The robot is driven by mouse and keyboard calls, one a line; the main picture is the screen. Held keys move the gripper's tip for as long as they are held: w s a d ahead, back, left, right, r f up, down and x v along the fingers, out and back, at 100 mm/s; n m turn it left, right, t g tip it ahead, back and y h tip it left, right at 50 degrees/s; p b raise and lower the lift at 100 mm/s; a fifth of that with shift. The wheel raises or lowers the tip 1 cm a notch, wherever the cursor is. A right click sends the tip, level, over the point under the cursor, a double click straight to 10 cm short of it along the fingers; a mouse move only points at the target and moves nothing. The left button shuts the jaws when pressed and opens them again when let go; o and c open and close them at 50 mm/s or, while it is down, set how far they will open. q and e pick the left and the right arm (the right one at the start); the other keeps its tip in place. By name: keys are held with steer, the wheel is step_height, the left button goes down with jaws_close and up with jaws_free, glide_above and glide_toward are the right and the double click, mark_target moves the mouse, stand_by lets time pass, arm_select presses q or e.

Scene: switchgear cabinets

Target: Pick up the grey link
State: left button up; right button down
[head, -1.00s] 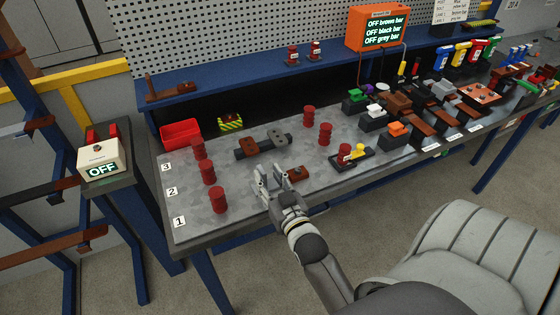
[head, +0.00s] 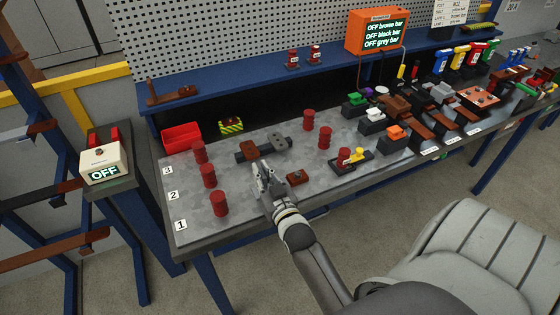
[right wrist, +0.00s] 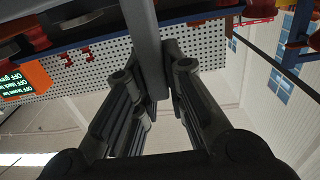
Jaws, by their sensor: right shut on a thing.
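My right gripper (head: 262,176) is over the grey bench top, just in front of the dark bar with a brown block and a grey two-hole block (head: 280,139) on it. In the right wrist view its fingers (right wrist: 157,95) are shut on the grey link (right wrist: 147,45), a plain grey bar that runs up between them. In the head view the held link is small and hard to tell from the grey fingers. I cannot tell whether it touches the bench. My left gripper is not in view.
Red cylinders (head: 219,203) stand left of the gripper by the numbered labels, and others (head: 325,137) to its right. A red bin (head: 181,137) is at the back left.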

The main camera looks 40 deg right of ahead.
stand_by(0.3)
steer(key=shift+r, duration=0.2)
